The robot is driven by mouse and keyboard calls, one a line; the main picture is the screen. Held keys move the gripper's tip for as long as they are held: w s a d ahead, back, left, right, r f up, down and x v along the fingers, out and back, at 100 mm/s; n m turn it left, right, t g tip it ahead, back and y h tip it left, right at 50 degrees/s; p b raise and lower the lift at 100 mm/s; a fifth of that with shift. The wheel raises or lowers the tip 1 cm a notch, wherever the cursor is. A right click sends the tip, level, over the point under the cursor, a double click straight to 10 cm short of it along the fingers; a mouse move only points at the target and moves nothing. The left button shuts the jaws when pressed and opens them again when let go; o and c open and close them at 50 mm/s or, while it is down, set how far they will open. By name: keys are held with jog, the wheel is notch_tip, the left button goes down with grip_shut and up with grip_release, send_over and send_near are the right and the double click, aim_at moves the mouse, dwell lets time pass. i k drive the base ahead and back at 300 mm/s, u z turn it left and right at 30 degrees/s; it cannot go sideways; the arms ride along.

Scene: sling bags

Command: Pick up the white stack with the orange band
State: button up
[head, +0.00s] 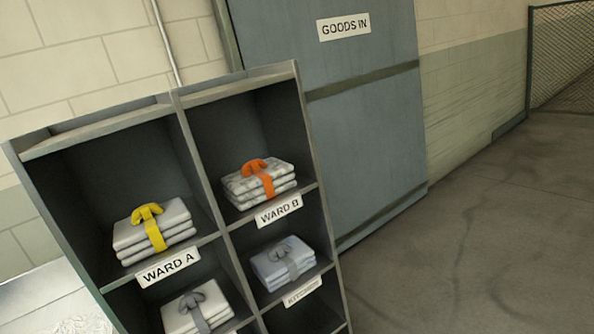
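The stack with the orange band (244,184) lies in the upper right compartment of a dark grey shelf unit. Its folded cloth looks white with grey mottling. An orange strap runs over it, with an orange bow-shaped loop on top. The label below it reads "WARD B" (279,211). The stack is fully visible and nothing touches it from above. My gripper is not in view.
The shelf (187,150) also holds a white yellow-banded stack (130,233) above "WARD A" (168,268), a pale blue grey-banded stack (270,268) below the orange-banded one, and a white grey-banded stack (175,317) at lower left. A "GOODS IN" door (365,150) stands behind. Right floor (500,240) is clear.

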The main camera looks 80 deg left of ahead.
aim_at(259, 181)
jog(key=u, duration=0.4)
jog(key=i, duration=1.1)
jog(key=u, duration=0.95)
jog(key=i, duration=0.5)
jog(key=u, duration=0.35)
jog(key=k, duration=0.85)
jog(key=u, duration=0.2)
jog(key=i, duration=0.85)
jog(key=z, duration=0.1)
